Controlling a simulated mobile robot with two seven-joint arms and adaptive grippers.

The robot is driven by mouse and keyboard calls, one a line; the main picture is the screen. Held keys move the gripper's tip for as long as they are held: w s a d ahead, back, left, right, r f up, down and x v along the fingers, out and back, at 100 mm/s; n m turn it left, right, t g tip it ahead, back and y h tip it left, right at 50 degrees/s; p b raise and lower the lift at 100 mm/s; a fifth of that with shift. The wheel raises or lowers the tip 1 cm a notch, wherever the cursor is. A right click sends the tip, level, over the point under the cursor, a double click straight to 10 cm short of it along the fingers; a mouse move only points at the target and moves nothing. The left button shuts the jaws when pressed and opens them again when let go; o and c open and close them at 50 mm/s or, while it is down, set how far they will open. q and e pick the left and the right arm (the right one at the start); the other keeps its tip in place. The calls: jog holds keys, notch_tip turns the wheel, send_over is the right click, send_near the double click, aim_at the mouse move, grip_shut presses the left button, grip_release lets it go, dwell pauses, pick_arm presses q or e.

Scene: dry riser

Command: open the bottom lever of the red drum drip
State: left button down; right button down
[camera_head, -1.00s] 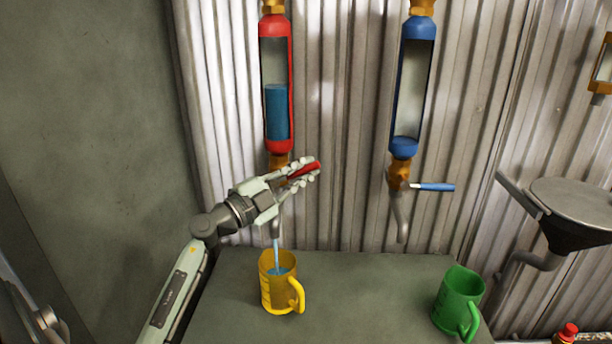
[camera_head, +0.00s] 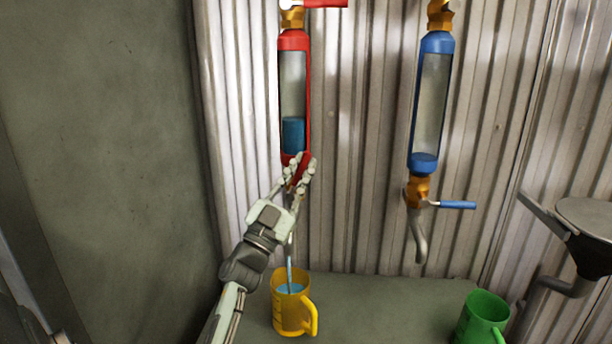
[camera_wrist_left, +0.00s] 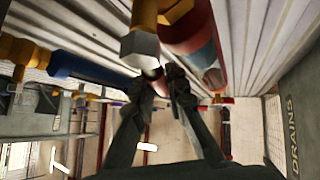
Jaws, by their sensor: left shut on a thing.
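The red drum drip (camera_head: 294,85) is a red tube with a sight window, with blue liquid in its lower part. Its bottom lever (camera_head: 301,172) has a red handle that now points steeply upward. My left gripper (camera_head: 302,164) is shut on that handle and hides most of it and the outlet behind. In the left wrist view, my fingers (camera_wrist_left: 163,76) close just below the brass fitting (camera_wrist_left: 140,42) and the red tube (camera_wrist_left: 190,28). A thin stream of liquid runs down into the yellow mug (camera_head: 293,315), which holds blue liquid. My right gripper is not in view.
A blue drum drip (camera_head: 430,100) with a blue lever (camera_head: 458,205) hangs to the right, its window empty-looking. A green mug (camera_head: 483,318) stands on the counter (camera_head: 390,305) at right. A red top lever (camera_head: 328,3) shows above the red tube. A round dark-sided basin (camera_head: 590,225) is far right.

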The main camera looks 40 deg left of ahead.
pick_arm(q)
jog(key=shift+a+n, duration=0.1)
jog(key=shift+n, duration=0.3)
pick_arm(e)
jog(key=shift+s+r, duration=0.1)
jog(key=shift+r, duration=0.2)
pick_arm(q)
jog(key=c, duration=1.5)
grip_release()
jog(key=shift+s, duration=0.1)
jog(key=v, duration=1.2)
jog(key=shift+y, duration=0.4)
jog(key=shift+f, duration=0.1)
